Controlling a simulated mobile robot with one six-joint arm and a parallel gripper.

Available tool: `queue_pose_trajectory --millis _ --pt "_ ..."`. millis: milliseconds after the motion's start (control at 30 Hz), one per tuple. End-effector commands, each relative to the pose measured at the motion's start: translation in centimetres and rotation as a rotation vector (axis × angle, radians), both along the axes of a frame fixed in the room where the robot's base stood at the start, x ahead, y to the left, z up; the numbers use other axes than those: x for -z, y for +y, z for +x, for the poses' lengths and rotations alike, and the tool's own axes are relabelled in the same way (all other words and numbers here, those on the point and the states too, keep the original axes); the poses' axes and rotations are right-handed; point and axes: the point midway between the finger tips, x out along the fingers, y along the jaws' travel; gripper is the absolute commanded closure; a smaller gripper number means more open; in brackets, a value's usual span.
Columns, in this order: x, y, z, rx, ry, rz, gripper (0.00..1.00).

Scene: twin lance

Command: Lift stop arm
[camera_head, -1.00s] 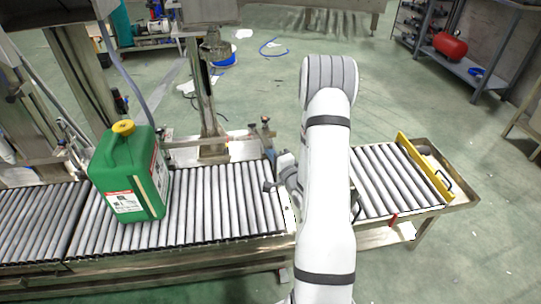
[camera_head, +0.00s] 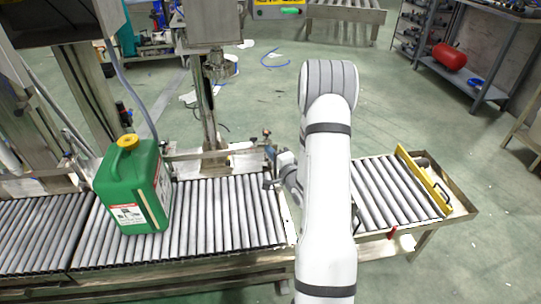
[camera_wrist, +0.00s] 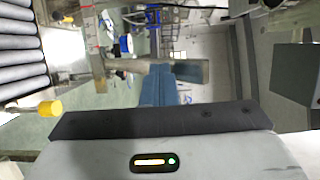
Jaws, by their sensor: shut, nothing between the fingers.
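My gripper (camera_wrist: 172,88) has blue fingers, which are shut with nothing between them. In the wrist view the fingers meet a grey-brown metal bar (camera_wrist: 130,64), possibly the stop arm; I cannot tell whether they touch it. The bar joins an upright metal piece (camera_wrist: 97,68) at left. In the head view my gripper (camera_head: 271,155) is by the conveyor's far edge, left of my white arm, which hides part of the conveyor. A green jerrycan (camera_head: 128,190) with a yellow cap stands upright on the rollers (camera_head: 225,210), left of my gripper.
A yellow bar (camera_head: 424,180) crosses the conveyor's right end. A metal column (camera_head: 207,115) with a nozzle stands behind the rollers. A yellow knob (camera_wrist: 50,108) is at left in the wrist view. A shelf with a red tank (camera_head: 449,54) is at back right.

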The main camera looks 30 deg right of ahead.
Motion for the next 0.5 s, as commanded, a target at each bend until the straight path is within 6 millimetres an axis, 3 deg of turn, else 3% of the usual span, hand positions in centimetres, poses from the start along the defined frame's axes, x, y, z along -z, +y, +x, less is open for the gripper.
queue_pose_trajectory --millis 267,500 --pt "-0.2 0.0 0.2 0.0 -0.001 -0.001 1.0" --pt "-1.8 -0.4 1.3 -0.001 -0.002 -0.002 1.0"
